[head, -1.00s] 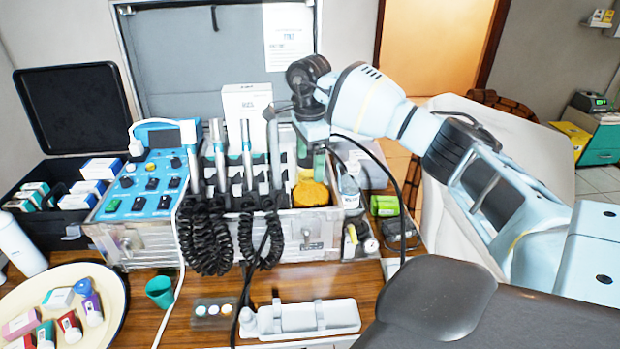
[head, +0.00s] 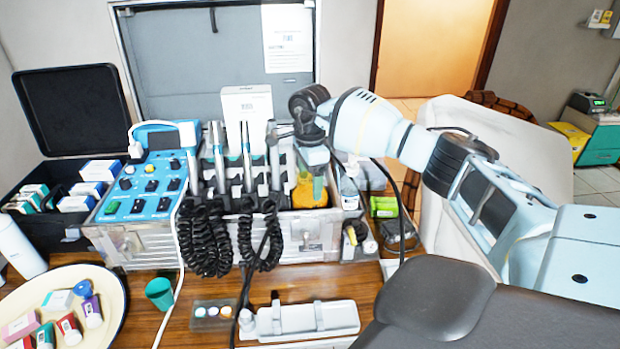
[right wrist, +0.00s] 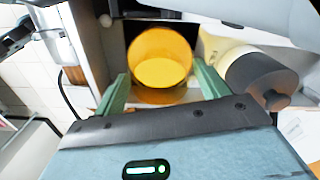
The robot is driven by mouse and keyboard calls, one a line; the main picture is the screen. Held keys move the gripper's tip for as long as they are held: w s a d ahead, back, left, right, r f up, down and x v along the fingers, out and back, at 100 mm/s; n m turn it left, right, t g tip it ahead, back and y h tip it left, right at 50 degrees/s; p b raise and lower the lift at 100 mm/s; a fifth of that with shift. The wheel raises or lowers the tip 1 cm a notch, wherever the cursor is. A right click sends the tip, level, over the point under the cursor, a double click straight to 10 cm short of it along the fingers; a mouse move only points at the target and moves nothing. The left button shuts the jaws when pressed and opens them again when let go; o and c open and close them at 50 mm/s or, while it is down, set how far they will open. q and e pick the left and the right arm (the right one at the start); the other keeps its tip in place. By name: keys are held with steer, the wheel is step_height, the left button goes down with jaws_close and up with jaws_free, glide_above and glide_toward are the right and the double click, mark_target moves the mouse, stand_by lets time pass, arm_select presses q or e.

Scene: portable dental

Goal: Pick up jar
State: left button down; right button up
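The amber jar (head: 301,196) stands in the right-hand compartment of the metal dental case. My right gripper (head: 317,183) reaches down over this compartment, and its green fingers overlap the jar in the head view. In the right wrist view the jar (right wrist: 160,62) lies centred between the two green fingertips of the open gripper (right wrist: 162,82). A gap shows on each side, so the fingers do not appear to press on it. The jar's lower part is hidden by the compartment wall in the head view. My left gripper is not in view.
Handpieces with coiled black hoses (head: 206,238) stand left of the jar. A clear bottle (head: 350,192) is close on its right. A white box (head: 247,112) stands behind. The case's front wall (head: 285,236) is near. A white tray (head: 305,318) lies in front.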

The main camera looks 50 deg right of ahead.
steer(key=c, duration=1.2)
steer(key=shift+s+a, duration=0.1)
jaws_close()
steer(key=shift+f, duration=0.1)
